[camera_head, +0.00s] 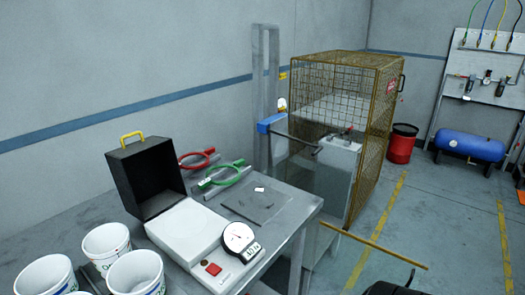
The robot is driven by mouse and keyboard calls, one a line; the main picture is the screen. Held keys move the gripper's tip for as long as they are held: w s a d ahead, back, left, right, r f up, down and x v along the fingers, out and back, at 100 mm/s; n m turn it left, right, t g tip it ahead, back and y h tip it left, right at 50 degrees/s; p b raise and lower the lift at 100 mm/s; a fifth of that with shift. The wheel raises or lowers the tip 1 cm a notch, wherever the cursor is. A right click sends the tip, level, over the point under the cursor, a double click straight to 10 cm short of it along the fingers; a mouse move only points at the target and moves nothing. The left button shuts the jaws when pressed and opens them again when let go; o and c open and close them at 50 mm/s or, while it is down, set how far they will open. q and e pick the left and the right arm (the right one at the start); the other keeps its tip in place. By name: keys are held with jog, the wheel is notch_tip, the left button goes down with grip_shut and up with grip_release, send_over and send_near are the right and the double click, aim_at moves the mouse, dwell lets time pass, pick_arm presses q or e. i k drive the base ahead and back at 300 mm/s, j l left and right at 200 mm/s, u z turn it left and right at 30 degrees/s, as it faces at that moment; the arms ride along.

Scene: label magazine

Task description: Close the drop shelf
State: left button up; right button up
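No part is clearly recognisable as the drop shelf. A thin yellow-brown bar (375,245) slants down to the right, just right of the grey table (312,207). It may be an edge of the shelf, but I cannot tell. A faint greyish area lies around it, possibly a see-through panel. A dark shape (395,288) is cut off by the bottom edge, below the bar's right end. It may be part of my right gripper. Its fingers are not shown, and no contact with the bar is visible. My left gripper is not in view.
The table carries white buckets (136,272), an open black box (146,177), a dial scale (238,238) and red and green hoses (228,172). The floor at right is mostly clear.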

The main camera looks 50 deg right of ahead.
aim_at(280, 145)
jog(key=k+j+z, duration=0.1)
jog(key=z, duration=2.35)
